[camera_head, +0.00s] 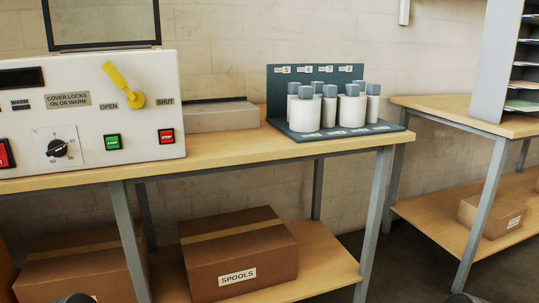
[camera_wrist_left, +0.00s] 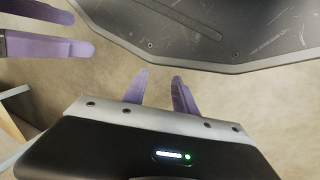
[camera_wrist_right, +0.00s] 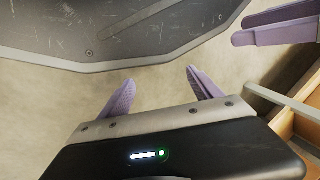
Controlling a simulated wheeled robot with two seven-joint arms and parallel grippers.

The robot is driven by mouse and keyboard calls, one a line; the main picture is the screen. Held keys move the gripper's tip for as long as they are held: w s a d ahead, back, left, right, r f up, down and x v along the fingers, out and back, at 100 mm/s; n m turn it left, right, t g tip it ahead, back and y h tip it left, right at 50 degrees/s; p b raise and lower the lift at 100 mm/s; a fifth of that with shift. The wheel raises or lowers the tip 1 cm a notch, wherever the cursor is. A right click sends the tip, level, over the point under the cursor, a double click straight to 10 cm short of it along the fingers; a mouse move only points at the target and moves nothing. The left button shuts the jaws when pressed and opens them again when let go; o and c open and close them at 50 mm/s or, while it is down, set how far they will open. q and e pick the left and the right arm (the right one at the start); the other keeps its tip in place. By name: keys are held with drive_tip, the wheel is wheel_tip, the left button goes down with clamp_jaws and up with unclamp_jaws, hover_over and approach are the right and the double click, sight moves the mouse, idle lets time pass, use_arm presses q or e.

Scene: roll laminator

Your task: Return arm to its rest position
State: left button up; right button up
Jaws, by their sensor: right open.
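The other gripper's purple fingers show at the upper left of the left wrist view and the upper right of the right wrist view. Both grippers are over bare floor, apart from any object.
The white laminator panel (camera_head: 90,135), with its yellow lever (camera_head: 125,85) angled up-left toward OPEN, stands on the wooden table (camera_head: 230,150). A rack (camera_head: 277,100) of cylinders stands right. A SPOOLS box (camera_head: 240,255) is on the lower shelf. Another table (camera_head: 465,115) is at right.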

use_arm(q)
wheel_tip(320, 180, up, 30)
drive_tip(key=s+d+p, duration=0.1)
drive_tip(key=s+p, duration=0.1)
drive_tip(key=p, duration=2.5)
drive_tip(key=shift+d+f, duration=0.25)
drive_tip(key=shift+d, duration=0.05)
use_arm(e)
wheel_tip(320, 180, up, 30)
drive_tip(key=s+a, duration=0.1)
drive_tip(key=s, duration=0.1)
drive_tip(key=shift+a+f+g, duration=0.25)
drive_tip(key=shift+a+g, duration=0.05)
drive_tip(key=shift+a, duration=0.05)
use_arm(q)
drive_tip(key=shift+o, duration=0.3)
